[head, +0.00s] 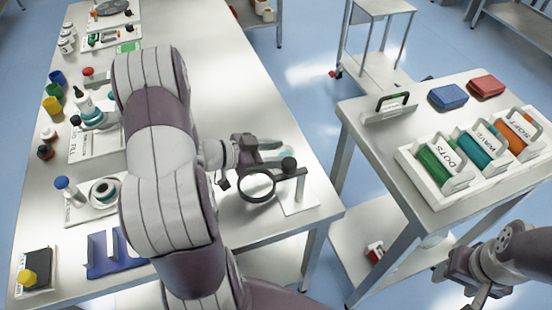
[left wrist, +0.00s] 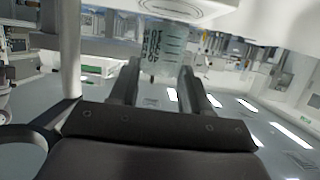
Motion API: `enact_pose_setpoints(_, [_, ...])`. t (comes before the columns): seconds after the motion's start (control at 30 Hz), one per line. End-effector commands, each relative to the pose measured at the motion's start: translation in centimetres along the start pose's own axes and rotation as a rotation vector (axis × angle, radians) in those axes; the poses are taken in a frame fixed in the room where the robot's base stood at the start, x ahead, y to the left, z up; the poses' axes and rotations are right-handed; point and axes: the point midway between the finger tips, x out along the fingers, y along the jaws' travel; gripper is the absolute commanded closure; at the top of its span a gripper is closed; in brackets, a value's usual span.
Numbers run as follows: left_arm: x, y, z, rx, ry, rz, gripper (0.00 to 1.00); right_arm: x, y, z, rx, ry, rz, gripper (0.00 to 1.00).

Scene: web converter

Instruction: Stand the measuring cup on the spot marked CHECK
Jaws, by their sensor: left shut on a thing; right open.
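The measuring cup (left wrist: 165,48) is clear with dark graduation marks. In the left wrist view, which is upside down, it sits between the two fingers of my left gripper (left wrist: 160,80), which is shut on it. In the head view my left gripper (head: 268,150) is beyond the magnifier ring, and the clear cup is hard to make out there. A round mark on a white surface (left wrist: 185,8) shows beside the cup in the wrist view; I cannot read CHECK on it. My right gripper (head: 475,292) is open at the lower right, apart from the cup.
A magnifier ring (head: 257,185) on a white-based stand (head: 300,205) is close to my left gripper. Bottles and trays line the table's left side. A side table (head: 362,135) holds a tray (head: 437,195) of labelled rollers. A floor gap separates the tables.

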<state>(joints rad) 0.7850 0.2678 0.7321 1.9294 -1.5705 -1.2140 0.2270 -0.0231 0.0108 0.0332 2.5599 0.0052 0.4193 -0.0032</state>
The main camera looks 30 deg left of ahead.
Motion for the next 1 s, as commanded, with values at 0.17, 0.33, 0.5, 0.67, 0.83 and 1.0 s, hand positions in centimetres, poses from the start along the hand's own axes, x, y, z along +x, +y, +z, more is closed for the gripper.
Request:
enact_pose_setpoints(0.17, [0.5,0.0,1.2,0.001,0.0,-0.001,0.83,0.3,0.0,0.1,0.0,0.0,0.0,0.42])
enact_pose_setpoints(0.33, [0.5,0.0,1.4,0.0,0.0,0.0,0.83,0.4,0.0,0.1,0.0,0.0,0.0,0.42])
enact_pose_setpoints(0.5, [0.5,0.0,1.5,0.001,0.0,-0.001,0.27,0.4,0.0,0.1,0.0,0.0,0.0,0.42])
enact_pose_setpoints(0.67, [0.5,0.0,1.5,0.001,0.0,-0.001,0.27,0.4,0.0,0.1,0.0,0.0,0.0,0.42])
enact_pose_setpoints(0.83, [0.4,0.0,1.0,0.002,0.0,-0.001,0.27,0.2,0.0,0.0,0.0,0.0,0.0,0.42])
enact_pose_setpoints(1.0, [-2.5,-0.2,1.0,0.001,0.001,-0.007,0.27,-0.1,0.0,0.0,0.0,0.0,0.0,0.42])
